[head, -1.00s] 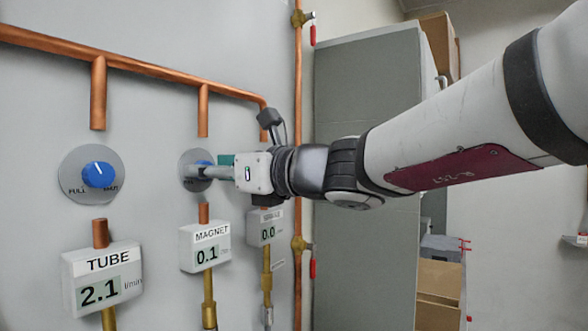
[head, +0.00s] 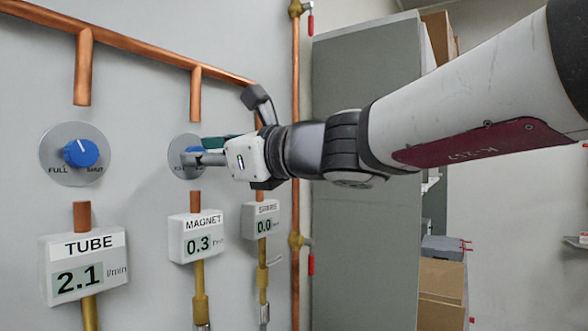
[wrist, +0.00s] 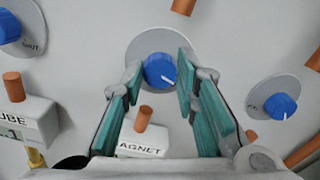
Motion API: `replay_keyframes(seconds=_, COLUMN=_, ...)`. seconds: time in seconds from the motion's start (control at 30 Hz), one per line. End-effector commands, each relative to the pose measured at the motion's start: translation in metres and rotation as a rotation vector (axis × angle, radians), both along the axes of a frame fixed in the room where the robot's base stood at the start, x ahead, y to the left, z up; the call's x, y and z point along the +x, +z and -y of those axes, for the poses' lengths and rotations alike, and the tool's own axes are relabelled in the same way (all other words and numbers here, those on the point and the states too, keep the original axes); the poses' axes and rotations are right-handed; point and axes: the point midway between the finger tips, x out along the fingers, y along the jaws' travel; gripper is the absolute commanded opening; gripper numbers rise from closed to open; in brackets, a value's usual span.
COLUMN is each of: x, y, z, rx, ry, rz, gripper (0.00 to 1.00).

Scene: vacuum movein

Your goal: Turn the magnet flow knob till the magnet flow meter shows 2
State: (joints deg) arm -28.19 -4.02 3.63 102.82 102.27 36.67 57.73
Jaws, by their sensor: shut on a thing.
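The blue magnet flow knob (wrist: 160,70) sits on a round grey plate (wrist: 136,56) on the wall. My gripper (wrist: 161,76) has its teal-padded fingers on both sides of this knob and is shut on it. The knob's white mark points to the lower right in the wrist view. In the head view my gripper (head: 192,157) covers part of the knob. The magnet flow meter (head: 196,238) hangs below the knob and reads 0.3.
The tube knob (head: 81,153) and tube meter (head: 83,266), reading 2.1, are to the left. The spare meter (head: 260,219), reading 0.0, is to the right. Copper pipes (head: 130,47) run along the wall. A grey cabinet (head: 365,200) stands behind my arm.

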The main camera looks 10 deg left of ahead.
Motion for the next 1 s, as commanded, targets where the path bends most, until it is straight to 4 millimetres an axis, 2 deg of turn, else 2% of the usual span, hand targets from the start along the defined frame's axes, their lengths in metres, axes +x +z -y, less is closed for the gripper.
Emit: replay_keyframes(seconds=1.0, x=-0.0002, y=-0.0057, z=-0.0008, rx=-0.367, ry=0.0, rz=0.889, gripper=0.0)
